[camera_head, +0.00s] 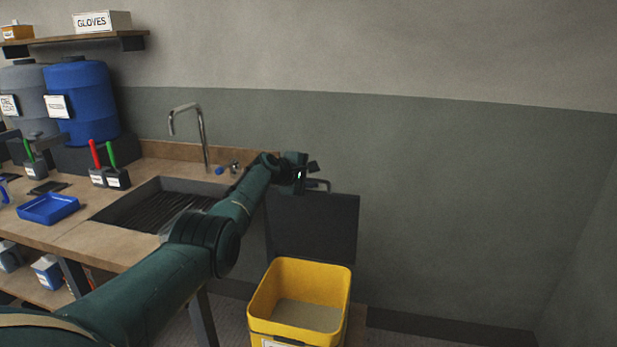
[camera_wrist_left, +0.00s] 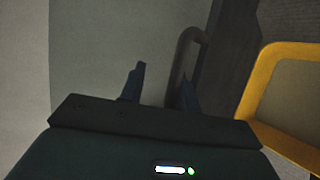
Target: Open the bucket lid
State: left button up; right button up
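The yellow bucket (camera_head: 254,310) stands on the floor right of the counter, its inside open to view. Its dark grey lid (camera_head: 325,228) stands upright behind it, against or close to the wall. The lid's handle (camera_head: 323,183) is at its upper edge, and it also shows in the left wrist view (camera_wrist_left: 190,38). My left gripper (camera_head: 311,176) is at the handle. In the left wrist view its fingers (camera_wrist_left: 161,90) are apart, with the handle near the right finger and a gap to the left one. My right gripper is out of view.
The counter (camera_head: 80,238) with a sink (camera_head: 140,206) and tap (camera_head: 201,135) lies to the left, under my left arm. A blue tray (camera_head: 48,209) and blue barrel (camera_head: 80,100) are further left. The floor and wall at right are clear.

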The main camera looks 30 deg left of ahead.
pick_arm(q)
jog(key=shift+s+a+r+p, duration=0.15)
jog(key=shift+r+p, duration=0.1)
jog(key=shift+p, duration=0.2)
jog(key=shift+s+r+p, duration=0.2)
jog(key=shift+s+p, duration=0.05)
jog(key=shift+p, duration=0.2)
jog(key=shift+s+a+r+p, duration=0.1)
jog(key=shift+s+r+p, duration=0.25)
jog(key=shift+s+p, duration=0.4)
jog(key=shift+s+a, duration=0.1)
jog(key=shift+s, duration=0.15)
jog(key=v, duration=1)
jog(key=shift+p, duration=0.3)
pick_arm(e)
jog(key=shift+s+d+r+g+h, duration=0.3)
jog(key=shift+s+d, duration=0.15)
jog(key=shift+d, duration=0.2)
pick_arm(q)
jog(key=shift+f, duration=0.2)
